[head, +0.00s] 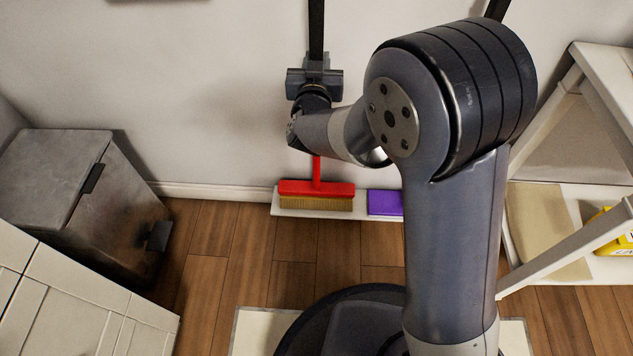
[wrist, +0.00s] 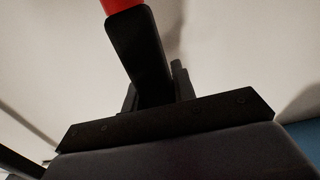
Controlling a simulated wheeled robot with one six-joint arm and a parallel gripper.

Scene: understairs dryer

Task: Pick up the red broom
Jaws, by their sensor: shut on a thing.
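The red broom (head: 316,188) stands upright near the back wall in the head view, with a red head and tan bristles. Its handle is red low down and black higher up. My gripper (head: 315,77) is shut around the black part of the handle. My arm hides part of the handle below the grip. In the wrist view the broom's black handle (wrist: 138,45) rises from between the jaws, with a red part at the top edge. The broom head appears at a low white ledge; I cannot tell whether the bristles touch it.
A purple object (head: 384,203) lies right of the broom head. A grey metal bin (head: 50,175) stands at the left, with white cabinets (head: 70,300) in front. At the right is a white shelf frame (head: 570,245) with a yellow item (head: 603,224). Wooden floor (head: 225,245) is clear between.

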